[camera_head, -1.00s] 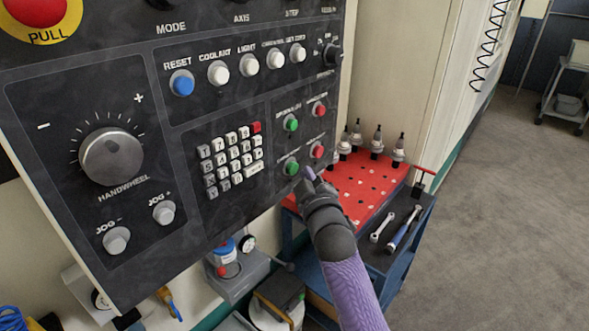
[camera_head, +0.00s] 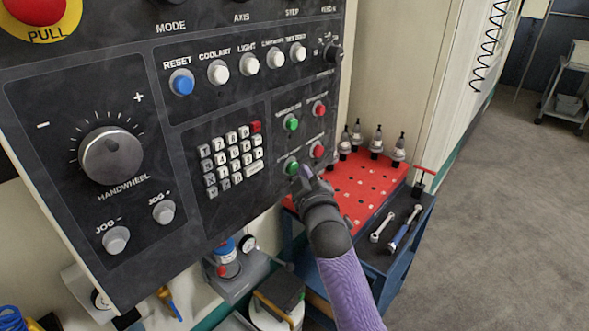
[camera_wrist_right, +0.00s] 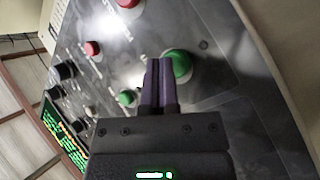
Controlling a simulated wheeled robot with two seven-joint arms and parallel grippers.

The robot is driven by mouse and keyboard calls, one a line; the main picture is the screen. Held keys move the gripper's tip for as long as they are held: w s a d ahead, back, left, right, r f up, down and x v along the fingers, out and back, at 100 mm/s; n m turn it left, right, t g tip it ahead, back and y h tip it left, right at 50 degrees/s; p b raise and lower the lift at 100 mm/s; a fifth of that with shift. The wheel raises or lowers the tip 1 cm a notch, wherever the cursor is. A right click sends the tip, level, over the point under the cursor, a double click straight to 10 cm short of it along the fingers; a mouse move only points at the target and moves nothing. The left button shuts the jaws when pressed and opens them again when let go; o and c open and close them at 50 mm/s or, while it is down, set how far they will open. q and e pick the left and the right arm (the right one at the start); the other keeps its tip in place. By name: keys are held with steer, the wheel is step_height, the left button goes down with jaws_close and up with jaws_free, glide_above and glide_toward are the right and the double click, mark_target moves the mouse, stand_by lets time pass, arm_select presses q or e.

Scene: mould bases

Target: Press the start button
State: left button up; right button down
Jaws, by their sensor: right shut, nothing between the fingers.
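A dark control panel (camera_head: 60,200) fills the left of the head view. It carries two green buttons, an upper one (camera_head: 291,122) and a lower one (camera_head: 291,166); their labels are too blurred to read, so I cannot tell which is marked start. My right gripper (camera_head: 306,174) is shut and empty, its fingertips just right of and below the lower green button. In the right wrist view the purple fingers (camera_wrist_right: 160,64) are together beside a large green button (camera_wrist_right: 178,65); I cannot tell whether they touch it. My left gripper is not in view.
Red buttons (camera_head: 319,108) and (camera_head: 318,150) sit right of the green ones. A white keypad (camera_head: 232,158) is to their left. Below right, a cart with a red top (camera_head: 358,185) holds tool holders (camera_head: 376,143) and wrenches (camera_head: 403,230). Open floor lies farther right.

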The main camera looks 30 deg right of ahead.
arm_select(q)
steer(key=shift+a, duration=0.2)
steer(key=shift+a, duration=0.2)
arm_select(e)
steer(key=shift+w, duration=0.1)
